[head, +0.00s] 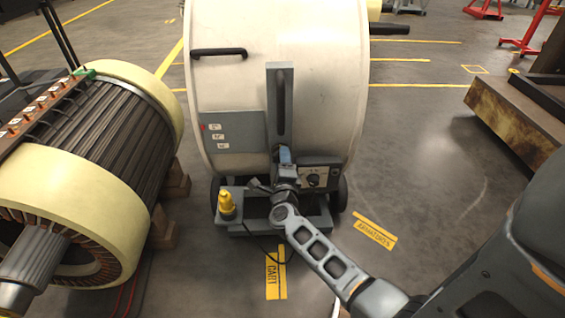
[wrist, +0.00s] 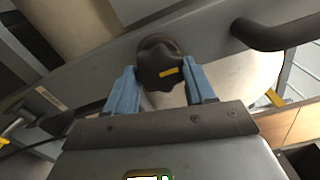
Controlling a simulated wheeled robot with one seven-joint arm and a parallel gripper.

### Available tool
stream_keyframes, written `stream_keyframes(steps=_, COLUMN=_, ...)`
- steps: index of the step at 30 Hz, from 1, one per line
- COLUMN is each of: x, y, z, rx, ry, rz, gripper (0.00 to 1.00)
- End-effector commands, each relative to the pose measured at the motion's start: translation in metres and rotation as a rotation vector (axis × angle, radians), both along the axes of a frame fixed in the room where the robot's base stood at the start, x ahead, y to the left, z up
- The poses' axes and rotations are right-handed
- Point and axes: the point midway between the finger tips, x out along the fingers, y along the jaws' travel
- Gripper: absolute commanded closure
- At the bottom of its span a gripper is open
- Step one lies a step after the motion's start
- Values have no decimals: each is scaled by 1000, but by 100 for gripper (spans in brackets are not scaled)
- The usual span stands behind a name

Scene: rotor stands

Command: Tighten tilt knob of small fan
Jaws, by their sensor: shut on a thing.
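The fan (head: 235,95) is a large cream drum on a low grey wheeled base, with a grey upright bracket (head: 271,100) on its near side. The tilt knob (wrist: 158,66) is a black lobed knob with a yellow mark, seen in the wrist view on the grey bracket. My gripper (wrist: 162,84) has its blue fingers on either side of the knob and is shut on it. In the head view my gripper (head: 285,155) is at the lower part of the bracket, and the knob is hidden there.
A control box with a dial (head: 318,178) sits right of my gripper. A yellow fitting (head: 227,205) stands on the base's left. A black handle (wrist: 280,34) is close by in the wrist view. A big ribbed motor part (head: 105,140) lies at left.

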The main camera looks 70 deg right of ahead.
Motion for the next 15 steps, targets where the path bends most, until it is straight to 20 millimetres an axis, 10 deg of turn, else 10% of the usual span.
stream_keyframes(steps=9, x=-1, y=1, z=-2, rx=2, ry=2, rz=1, gripper=77)
stream_keyframes(steps=10, x=-1, y=1, z=-2, rx=2, ry=2, rz=1, gripper=44)
stream_keyframes(steps=15, x=-1, y=1, z=-1, rx=1, ry=2, rz=0, gripper=28)
